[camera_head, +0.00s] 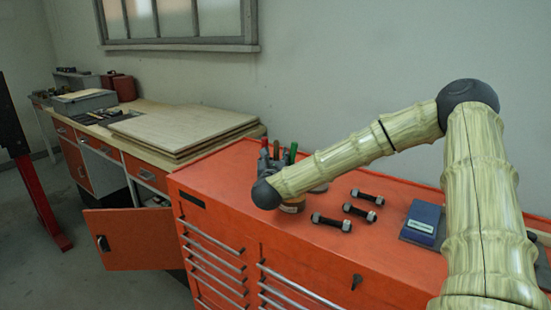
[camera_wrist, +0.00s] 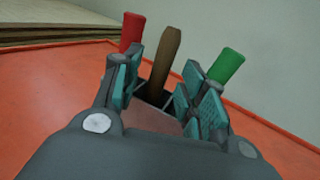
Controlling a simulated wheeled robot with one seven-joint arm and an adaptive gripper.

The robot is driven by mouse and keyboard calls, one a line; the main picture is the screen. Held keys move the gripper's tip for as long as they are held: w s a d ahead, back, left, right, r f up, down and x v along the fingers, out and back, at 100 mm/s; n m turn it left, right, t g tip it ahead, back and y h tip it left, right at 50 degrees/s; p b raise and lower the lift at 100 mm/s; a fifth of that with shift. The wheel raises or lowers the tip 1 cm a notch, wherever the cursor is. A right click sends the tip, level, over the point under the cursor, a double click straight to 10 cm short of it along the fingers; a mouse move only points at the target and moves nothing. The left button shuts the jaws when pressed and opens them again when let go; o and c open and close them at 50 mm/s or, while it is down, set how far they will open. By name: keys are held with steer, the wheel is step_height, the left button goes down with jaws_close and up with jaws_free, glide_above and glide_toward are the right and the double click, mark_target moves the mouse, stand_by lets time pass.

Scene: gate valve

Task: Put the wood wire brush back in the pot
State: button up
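In the wrist view my gripper (camera_wrist: 160,90) is open, its teal-padded fingers apart. A brown wooden handle (camera_wrist: 166,58) stands upright with a slight tilt in the gap beyond them; it looks like the wood wire brush, but its lower part is hidden. The grey pot's inside (camera_wrist: 156,96) shows between the fingers, around the handle's base. A red handle (camera_wrist: 132,30) stands to the left and a green handle (camera_wrist: 227,65) to the right. In the head view my arm hides most of the pot; red (camera_head: 264,146) and green (camera_head: 293,152) handles show above it.
The pot is on an orange tool cabinet (camera_head: 225,185). Several dark bolts with metal ends (camera_head: 331,222) and a blue box (camera_head: 423,220) lie to the right. Stacked wooden boards (camera_head: 185,128) on the workbench are at the left. A wall stands behind.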

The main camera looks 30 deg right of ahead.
steer(key=v, duration=1.2)
